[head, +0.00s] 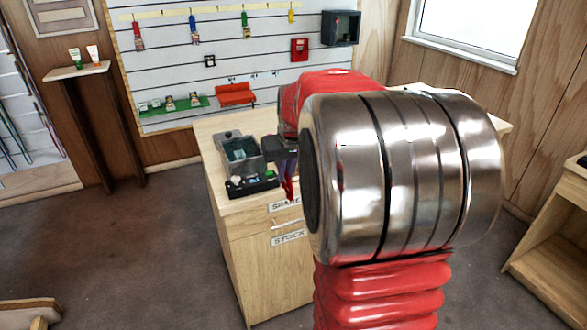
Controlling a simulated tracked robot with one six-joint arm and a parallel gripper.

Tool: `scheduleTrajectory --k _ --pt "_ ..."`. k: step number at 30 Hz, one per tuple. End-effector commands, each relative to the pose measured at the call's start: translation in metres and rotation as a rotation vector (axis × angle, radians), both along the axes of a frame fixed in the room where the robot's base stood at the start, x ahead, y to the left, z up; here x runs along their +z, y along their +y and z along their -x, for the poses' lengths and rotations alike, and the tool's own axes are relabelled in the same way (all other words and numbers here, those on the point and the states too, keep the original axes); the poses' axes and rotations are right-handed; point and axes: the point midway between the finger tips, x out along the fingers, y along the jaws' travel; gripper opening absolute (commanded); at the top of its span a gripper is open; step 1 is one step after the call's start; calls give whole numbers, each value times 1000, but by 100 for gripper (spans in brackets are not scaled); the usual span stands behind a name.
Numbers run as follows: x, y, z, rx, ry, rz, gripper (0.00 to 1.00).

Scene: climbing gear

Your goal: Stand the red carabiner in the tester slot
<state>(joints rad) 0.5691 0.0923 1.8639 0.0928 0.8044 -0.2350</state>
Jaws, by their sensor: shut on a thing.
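My gripper (287,172) is small in the head view, at the left of my arm, over the front part of the wooden cabinet top. It points down and is shut on a narrow red thing, which looks like the red carabiner (289,189). The carabiner hangs below the fingers, close to the cabinet's front edge. Its outline is too small to read, and I cannot tell whether it touches anything. I cannot make out the tester slot. My arm hides much of the cabinet top.
A grey open bin (241,150) and a black compartment tray (251,187) with small items stand left of my gripper on the cabinet (212,140). Behind, a slatted wall (180,65) holds hanging gear, a red shelf (235,94) and a dark box (341,28).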

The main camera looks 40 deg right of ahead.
Motion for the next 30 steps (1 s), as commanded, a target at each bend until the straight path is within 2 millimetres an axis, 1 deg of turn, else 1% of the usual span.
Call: scheduleTrajectory --k 8,11,13,17,21,27,30 --pt "-28 33 -25 20 2 0 0" --pt "-41 52 -35 38 2 -1 0" --pt "-51 69 -43 56 1 0 0" --pt "-75 110 -58 109 0 0 0" --pt "-100 160 -69 179 -1 -1 0" --pt "-130 231 -74 294 -1 -2 0" --pt "-140 259 -72 342 -2 -2 0"
